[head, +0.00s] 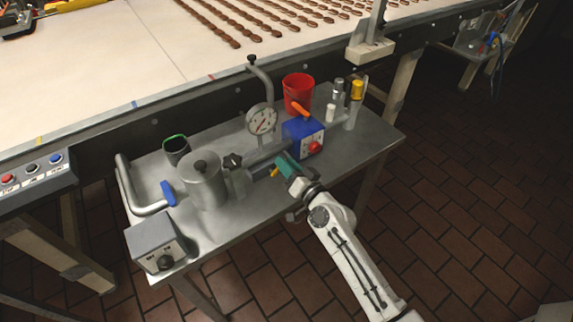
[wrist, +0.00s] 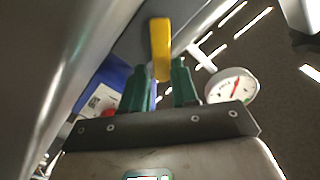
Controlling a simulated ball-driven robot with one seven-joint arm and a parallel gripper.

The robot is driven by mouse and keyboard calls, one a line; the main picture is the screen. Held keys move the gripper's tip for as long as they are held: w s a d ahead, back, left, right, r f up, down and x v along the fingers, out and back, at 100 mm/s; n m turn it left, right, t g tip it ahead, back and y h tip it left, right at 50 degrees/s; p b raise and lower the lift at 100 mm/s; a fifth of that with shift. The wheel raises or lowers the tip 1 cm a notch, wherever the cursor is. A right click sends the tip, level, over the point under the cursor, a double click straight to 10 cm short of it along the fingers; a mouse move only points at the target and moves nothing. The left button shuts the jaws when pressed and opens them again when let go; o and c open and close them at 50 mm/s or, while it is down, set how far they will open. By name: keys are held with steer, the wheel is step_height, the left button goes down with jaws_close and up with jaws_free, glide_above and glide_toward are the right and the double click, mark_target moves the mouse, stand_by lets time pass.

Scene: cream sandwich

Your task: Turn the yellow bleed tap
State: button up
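The yellow bleed tap (wrist: 160,46) is a short flat lever under the grey pipe in the wrist view. In the head view only a small yellow bit (head: 274,172) shows beside my gripper. My gripper (wrist: 163,78) has green fingers, spread apart, one on either side of the lever's lower end in the wrist view. I cannot tell whether either finger touches the lever. In the head view my gripper (head: 284,166) is at the pipe, just left of the blue box, and hides most of the tap.
On the steel table (head: 232,229) stand a blue box (head: 304,137) with a red button, a gauge (head: 261,119), a steel canister (head: 203,182), a red cup (head: 298,93) and a blue-handled pipe (head: 168,193). A grey knob box (head: 155,244) is at the front left. A conveyor (head: 120,60) runs behind.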

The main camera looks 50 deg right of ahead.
steer(key=o, duration=0.3)
steer(key=shift+b+v, duration=0.8)
steer(key=shift+v, duration=4.55)
steer(key=shift+r, duration=0.1)
